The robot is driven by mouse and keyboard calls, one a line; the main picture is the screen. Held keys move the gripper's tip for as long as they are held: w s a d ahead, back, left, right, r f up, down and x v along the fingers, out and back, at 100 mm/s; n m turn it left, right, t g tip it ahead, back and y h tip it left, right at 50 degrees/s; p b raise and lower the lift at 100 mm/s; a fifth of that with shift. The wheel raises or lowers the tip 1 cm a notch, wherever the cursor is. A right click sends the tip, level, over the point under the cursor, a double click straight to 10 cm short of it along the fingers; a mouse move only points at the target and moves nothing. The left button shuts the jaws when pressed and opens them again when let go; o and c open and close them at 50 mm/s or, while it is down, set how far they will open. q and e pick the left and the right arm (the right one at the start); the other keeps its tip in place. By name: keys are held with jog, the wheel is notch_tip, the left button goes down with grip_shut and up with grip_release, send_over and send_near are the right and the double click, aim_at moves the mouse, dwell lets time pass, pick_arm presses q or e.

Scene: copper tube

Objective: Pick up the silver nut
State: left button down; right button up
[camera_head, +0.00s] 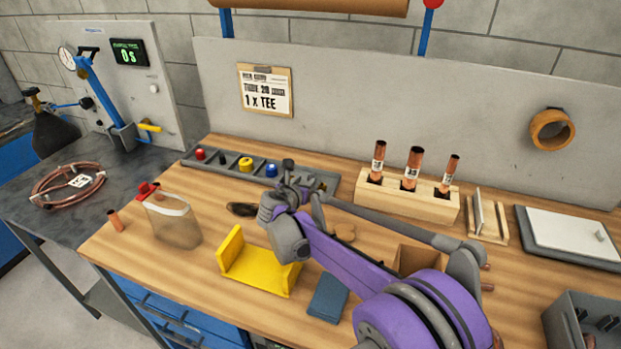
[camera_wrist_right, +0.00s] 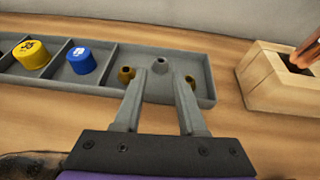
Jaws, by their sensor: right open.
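A small grey, silver-looking nut (camera_wrist_right: 161,66) stands in the last compartment of a grey divided tray (camera_wrist_right: 110,86) in the right wrist view. My right gripper (camera_wrist_right: 161,77) is open, and its two fingers reach over the tray's near wall, with the nut between and just beyond the fingertips. I cannot tell if they touch it. Brass fittings lie on either side, one at the left (camera_wrist_right: 126,74) and one partly hidden at the right (camera_wrist_right: 191,82). In the head view, my right gripper (camera_head: 295,182) is over the tray's right end. My left gripper is not in view.
A yellow cap (camera_wrist_right: 31,54) and a blue cap (camera_wrist_right: 81,60) sit in neighbouring compartments. A wooden block (camera_head: 398,199) holding copper tubes stands right of the tray. A yellow bracket (camera_head: 258,272) and a clear container (camera_head: 172,222) stand on the bench in front.

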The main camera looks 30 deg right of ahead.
aim_at(309, 179)
jog(key=x, duration=0.5)
jog(key=shift+d+f, duration=0.15)
jog(key=shift+f, duration=0.25)
grip_shut()
